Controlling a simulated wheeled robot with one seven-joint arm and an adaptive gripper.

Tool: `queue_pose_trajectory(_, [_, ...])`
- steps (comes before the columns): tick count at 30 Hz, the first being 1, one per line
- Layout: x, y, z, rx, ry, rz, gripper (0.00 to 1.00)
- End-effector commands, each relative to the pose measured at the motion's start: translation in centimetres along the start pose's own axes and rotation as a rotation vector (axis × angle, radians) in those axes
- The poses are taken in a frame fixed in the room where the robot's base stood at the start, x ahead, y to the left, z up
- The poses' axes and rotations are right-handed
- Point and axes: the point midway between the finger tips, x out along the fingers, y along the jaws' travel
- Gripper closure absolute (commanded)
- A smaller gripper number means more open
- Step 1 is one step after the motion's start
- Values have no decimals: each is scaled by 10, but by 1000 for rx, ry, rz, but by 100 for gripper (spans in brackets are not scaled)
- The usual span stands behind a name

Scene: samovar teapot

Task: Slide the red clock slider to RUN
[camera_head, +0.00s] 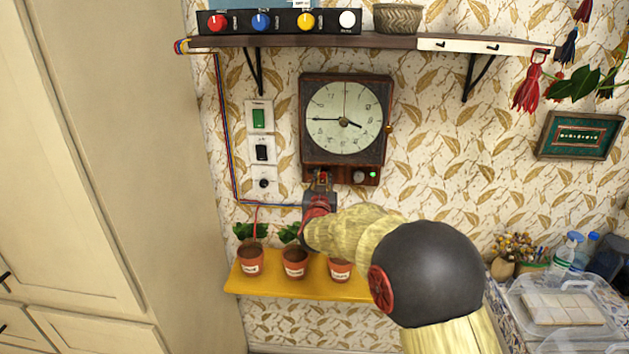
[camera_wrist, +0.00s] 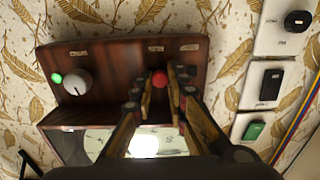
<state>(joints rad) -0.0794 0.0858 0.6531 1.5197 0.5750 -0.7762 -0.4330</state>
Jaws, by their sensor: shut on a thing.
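The wall clock (camera_head: 345,115) is a dark wooden box with a round pale dial. Along its lower edge runs a reddish wooden panel (camera_wrist: 115,75) with small label plates, whose words I cannot read. The red slider (camera_wrist: 159,79) is a small red knob on this panel, near two of the plates. My gripper (camera_wrist: 161,82) has its fingers on either side of the red slider and is shut on it. In the head view my gripper (camera_head: 321,184) reaches up to the lower left of the clock and hides most of the slider there.
A grey round knob (camera_head: 358,177) and a lit green lamp (camera_head: 373,174) sit right of my gripper. Switches (camera_head: 260,118) line the wall at left. A yellow shelf (camera_head: 300,287) with potted plants is below, and a shelf (camera_head: 400,42) is above.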

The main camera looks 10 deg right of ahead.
Motion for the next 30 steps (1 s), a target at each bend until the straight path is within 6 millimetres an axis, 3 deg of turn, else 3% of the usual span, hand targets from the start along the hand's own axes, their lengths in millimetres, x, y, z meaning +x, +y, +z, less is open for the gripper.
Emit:
queue_pose_trajectory(5, [0,2,2,0,-3,5,100])
queue_pose_trajectory(6, [0,2,2,0,-4,5,84])
queue_pose_trajectory(15, [0,2,2,0,-3,4,67])
queue_pose_trajectory(25, [-1,1,1,0,-2,3,66])
queue_pose_trajectory(30, [-15,1,0,0,-1,3,66])
